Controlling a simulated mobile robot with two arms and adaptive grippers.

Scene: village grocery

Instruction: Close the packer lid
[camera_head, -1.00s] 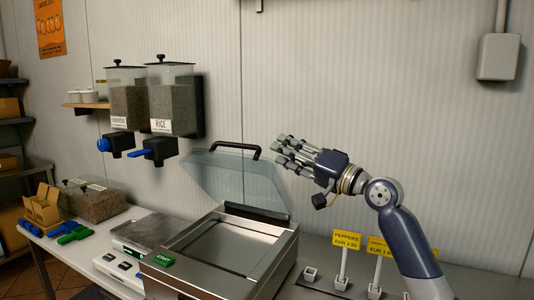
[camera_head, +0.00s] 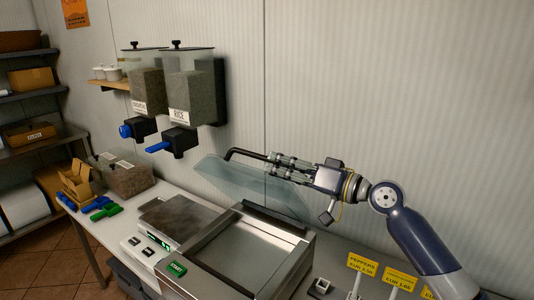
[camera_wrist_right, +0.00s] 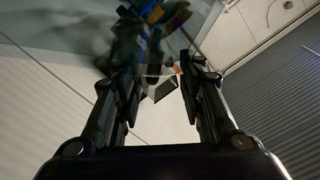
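The packer (camera_head: 296,278) is a steel machine with a sunken chamber and a green START button (camera_head: 171,269). Its clear bluish lid (camera_head: 235,182) stands raised at the back hinge, tilted up. The dark bar handle (camera_head: 243,152) runs along the lid's upper edge. My right gripper (camera_head: 270,164) is at the right end of this handle, with its fingers pointing left. In the right wrist view my fingers (camera_wrist_right: 160,75) are apart, with a small dark piece between their tips; I cannot tell whether they touch the handle. The left gripper is out of view.
A scale (camera_head: 172,222) stands left of the packer. Two dispensers (camera_head: 192,100) hang on the wall above it. Price signs (camera_head: 363,265) stand at the right front, under my right arm. Bins (camera_head: 128,178) and a cardboard box (camera_head: 78,182) sit at the far left.

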